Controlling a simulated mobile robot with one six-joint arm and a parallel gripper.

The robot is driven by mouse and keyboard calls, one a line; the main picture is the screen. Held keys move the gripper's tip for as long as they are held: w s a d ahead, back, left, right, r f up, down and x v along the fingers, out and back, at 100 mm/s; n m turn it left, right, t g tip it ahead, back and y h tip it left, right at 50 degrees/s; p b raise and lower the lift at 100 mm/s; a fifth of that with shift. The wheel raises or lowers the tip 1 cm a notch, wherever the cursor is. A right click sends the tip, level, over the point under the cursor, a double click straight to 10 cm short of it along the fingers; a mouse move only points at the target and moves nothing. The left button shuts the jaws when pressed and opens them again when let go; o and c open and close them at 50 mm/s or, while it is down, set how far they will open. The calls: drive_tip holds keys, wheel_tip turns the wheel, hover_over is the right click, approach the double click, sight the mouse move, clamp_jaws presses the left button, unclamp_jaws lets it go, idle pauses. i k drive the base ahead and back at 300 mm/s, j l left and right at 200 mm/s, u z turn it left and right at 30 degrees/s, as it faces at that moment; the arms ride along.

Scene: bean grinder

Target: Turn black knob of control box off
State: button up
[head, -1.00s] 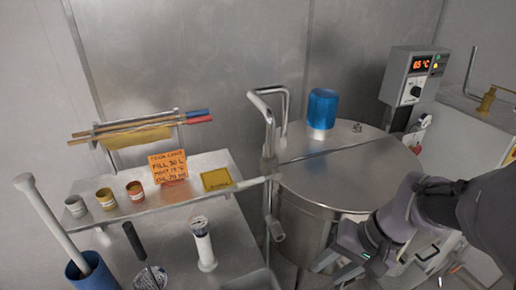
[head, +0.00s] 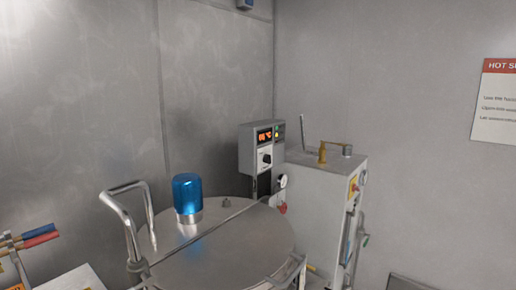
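The control box (head: 261,148) is a grey box on a post behind the steel vat, near the middle of the head view. Its orange digital display (head: 264,135) is lit, and a small green light (head: 277,135) shows beside it. The black knob (head: 266,159) sits on a pale plate below the display; its exact setting is too small to read. My gripper is not in the head view.
The steel vat lid (head: 240,240) carries a blue cylinder (head: 187,194). A bent steel pipe (head: 130,215) stands to its left. A white cabinet (head: 325,200) with a brass fitting (head: 322,152) stands right of the box. A sign (head: 495,100) hangs on the right wall.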

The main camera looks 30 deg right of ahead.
sight(267, 158)
drive_tip(key=i+l, duration=0.15)
drive_tip(key=l, duration=0.25)
drive_tip(key=i+l, duration=0.15)
drive_tip(key=l, duration=0.25)
drive_tip(key=i+l, duration=0.15)
drive_tip(key=l, duration=0.25)
drive_tip(key=i+l, duration=0.15)
drive_tip(key=l, duration=0.25)
drive_tip(key=i+l, duration=0.15)
drive_tip(key=l, duration=0.25)
drive_tip(key=i+l, duration=0.15)
drive_tip(key=l, duration=0.3)
drive_tip(key=i+l, duration=0.15)
drive_tip(key=l, duration=0.25)
